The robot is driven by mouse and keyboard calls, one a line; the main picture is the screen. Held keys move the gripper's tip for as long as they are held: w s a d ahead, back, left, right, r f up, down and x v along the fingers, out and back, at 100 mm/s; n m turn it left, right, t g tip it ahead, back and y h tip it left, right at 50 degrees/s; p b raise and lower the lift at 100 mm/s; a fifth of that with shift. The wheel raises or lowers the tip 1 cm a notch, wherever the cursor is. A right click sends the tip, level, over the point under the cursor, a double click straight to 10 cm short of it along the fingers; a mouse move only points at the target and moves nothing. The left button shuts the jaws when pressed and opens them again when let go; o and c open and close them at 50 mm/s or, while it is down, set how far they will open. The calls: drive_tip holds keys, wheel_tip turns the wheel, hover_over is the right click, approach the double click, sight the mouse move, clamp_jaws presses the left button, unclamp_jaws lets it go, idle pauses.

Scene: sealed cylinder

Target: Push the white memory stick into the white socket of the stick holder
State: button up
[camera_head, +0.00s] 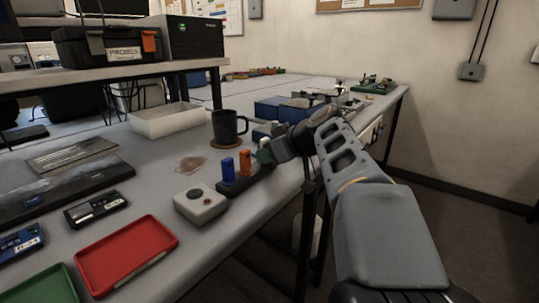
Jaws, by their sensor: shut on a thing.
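The stick holder (233,187) is a dark, long block on the workbench near its right edge. A blue stick (228,166) and an orange stick (245,163) stand upright in it. A green piece (262,156) shows behind them, beside my gripper. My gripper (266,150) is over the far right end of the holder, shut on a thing. A small pale bit shows at the jaws, likely the white memory stick, but most of it is hidden. The white socket is hidden too, and I cannot tell whether the stick touches it.
A grey box with a round button (199,206) stands just in front of the holder. A dark mug (228,127) is behind it. A red tray (127,254) lies at front left. A white bin (167,120) and blue bins (285,108) stand farther back.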

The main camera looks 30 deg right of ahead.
drive_tip(key=shift+s+f, duration=0.1)
drive_tip(key=shift+f, duration=0.9)
drive_tip(key=o, duration=1)
drive_tip(key=shift+d, duration=0.1)
drive_tip(key=shift+s+d+r, duration=0.15)
drive_tip(key=shift+s+r, duration=0.15)
drive_tip(key=shift+r, duration=0.15)
drive_tip(key=p+v, duration=0.1)
drive_tip(key=v, duration=0.3)
drive_tip(key=p+v, duration=0.1)
drive_tip(key=v, duration=0.4)
drive_tip(key=r+p+v, duration=0.1)
drive_tip(key=v, duration=0.3)
drive_tip(key=shift+r, duration=0.25)
